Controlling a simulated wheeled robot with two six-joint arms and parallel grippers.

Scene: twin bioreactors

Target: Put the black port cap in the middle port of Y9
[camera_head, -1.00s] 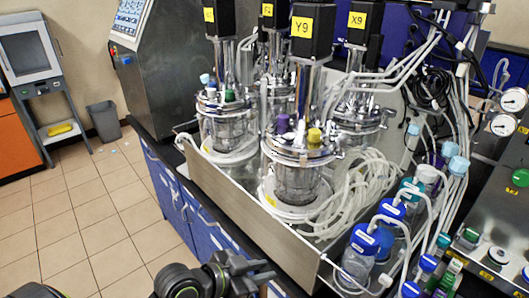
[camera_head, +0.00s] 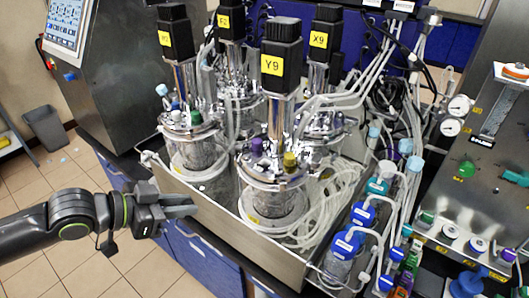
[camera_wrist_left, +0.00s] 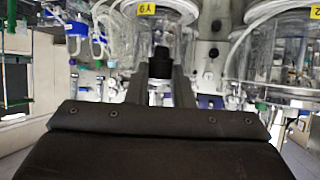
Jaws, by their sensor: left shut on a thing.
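Y9 (camera_head: 270,205) is the front bioreactor, with a black motor and yellow label on top. Its lid carries a purple cap (camera_head: 257,147) and a yellow cap (camera_head: 290,161); the port between them is too small to make out. My left gripper (camera_head: 192,205) is left of Y9's vessel, apart from it, beside the steel tray's front wall. In the left wrist view the left gripper (camera_wrist_left: 161,72) is shut on the black port cap (camera_wrist_left: 161,54), which shows between the fingertips. The cap cannot be made out in the head view. My right gripper is not in view.
A second vessel (camera_head: 195,155) with white, blue and green caps stands left of Y9, with more vessels behind. The steel tray (camera_head: 225,228) has a raised wall. Tubing and blue-capped bottles (camera_head: 347,243) crowd the right. Floor (camera_head: 120,270) is open at lower left.

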